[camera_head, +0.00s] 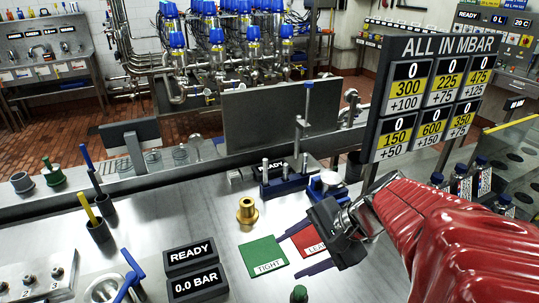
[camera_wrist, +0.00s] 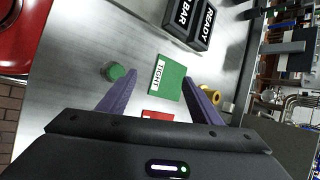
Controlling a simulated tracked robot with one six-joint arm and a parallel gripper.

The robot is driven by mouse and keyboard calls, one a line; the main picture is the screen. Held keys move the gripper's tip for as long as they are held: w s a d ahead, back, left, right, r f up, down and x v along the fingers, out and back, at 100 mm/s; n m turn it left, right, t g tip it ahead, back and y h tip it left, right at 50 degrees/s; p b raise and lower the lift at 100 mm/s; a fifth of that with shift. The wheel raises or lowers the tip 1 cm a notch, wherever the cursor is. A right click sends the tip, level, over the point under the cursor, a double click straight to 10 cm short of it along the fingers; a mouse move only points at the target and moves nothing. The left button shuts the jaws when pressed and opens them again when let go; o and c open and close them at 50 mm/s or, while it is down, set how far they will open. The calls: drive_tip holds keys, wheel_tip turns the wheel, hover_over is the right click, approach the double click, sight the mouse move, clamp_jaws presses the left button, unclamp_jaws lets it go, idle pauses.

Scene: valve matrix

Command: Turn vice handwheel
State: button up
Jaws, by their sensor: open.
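My gripper (camera_head: 291,252) is open and empty. Its two purple fingers reach over the red "LEAK" mat (camera_head: 312,246) toward the green "TIGHT" mat (camera_head: 263,257). In the wrist view my gripper (camera_wrist: 160,76) has the green mat (camera_wrist: 168,80) between and beyond its fingertips. A blue fixture (camera_head: 284,187) with upright metal pins stands on the bench behind the mats. My gripper is apart from both.
A brass fitting (camera_head: 247,211) stands left of my gripper. Display boxes (camera_head: 192,254) sit at the front, and a green-topped knob (camera_head: 299,293) is near the bottom edge. A pressure board (camera_head: 432,92) rises at the right.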

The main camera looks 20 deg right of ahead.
drive_tip(key=d+f+m+t+h, duration=0.3)
drive_tip(key=d+m+t+h, duration=0.3)
drive_tip(key=d+m, duration=1.4)
drive_tip(key=s+d+t, duration=0.1)
drive_tip(key=d+t, duration=0.1)
drive_tip(key=d, duration=0.3)
drive_tip(key=shift+t, duration=0.4)
drive_tip(key=shift+w, duration=0.1)
drive_tip(key=x, duration=1.3)
drive_tip(key=shift+w+f, duration=0.1)
drive_tip(key=shift+w, duration=0.2)
drive_tip(key=shift+c, duration=0.2)
drive_tip(key=c, duration=1)
